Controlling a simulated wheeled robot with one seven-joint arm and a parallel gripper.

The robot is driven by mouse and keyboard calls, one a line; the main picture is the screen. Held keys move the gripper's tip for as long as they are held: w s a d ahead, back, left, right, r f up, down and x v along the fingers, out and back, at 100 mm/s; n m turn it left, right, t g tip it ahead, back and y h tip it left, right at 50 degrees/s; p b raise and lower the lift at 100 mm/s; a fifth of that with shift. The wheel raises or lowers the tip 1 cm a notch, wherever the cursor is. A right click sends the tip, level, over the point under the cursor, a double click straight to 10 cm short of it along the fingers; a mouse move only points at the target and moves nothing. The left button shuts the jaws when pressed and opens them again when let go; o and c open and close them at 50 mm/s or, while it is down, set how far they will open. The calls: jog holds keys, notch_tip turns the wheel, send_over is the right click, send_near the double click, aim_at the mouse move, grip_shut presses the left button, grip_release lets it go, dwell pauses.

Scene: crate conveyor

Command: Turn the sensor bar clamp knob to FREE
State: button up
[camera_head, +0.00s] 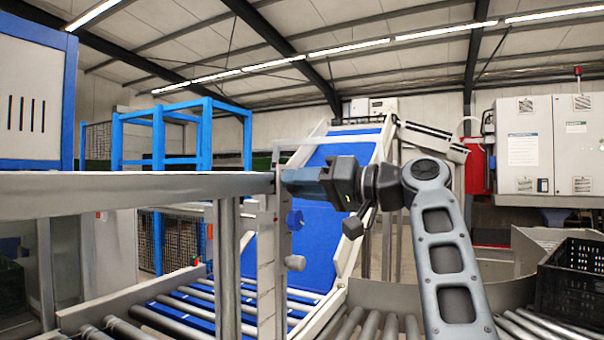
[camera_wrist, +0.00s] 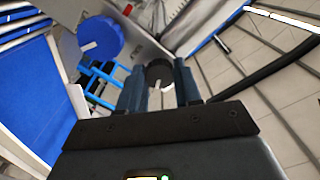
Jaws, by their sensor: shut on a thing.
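My gripper (camera_head: 284,178) is at the upright post (camera_head: 267,250) beside the conveyor, at the height of the grey beam's end. In the wrist view my gripper (camera_wrist: 160,80) has its two fingers on either side of a dark round knob (camera_wrist: 158,70) and is shut on it. A pale pointer mark on this knob runs toward the bottom of the wrist picture. In the head view the fingers hide the knob. A blue knob (camera_head: 294,220) sits lower on the post, free of my gripper; it also shows in the wrist view (camera_wrist: 100,38). No FREE lettering is legible.
A grey rounded knob (camera_head: 295,262) is below the blue one. A blue inclined belt (camera_head: 318,215) rises behind the post, with rollers (camera_head: 230,303) at its foot. A long grey beam (camera_head: 130,183) extends left. A black crate (camera_head: 572,280) stands at right.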

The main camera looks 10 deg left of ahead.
jog(key=m+p, duration=0.3)
jog(key=m, duration=0.1)
jog(key=shift+m, duration=0.3)
dwell(0.3)
jog(key=o, duration=1)
jog(key=shift+o, duration=0.2)
jog(key=b+v, duration=0.1)
jog(key=v, duration=0.7)
jog(key=shift+b, duration=0.35)
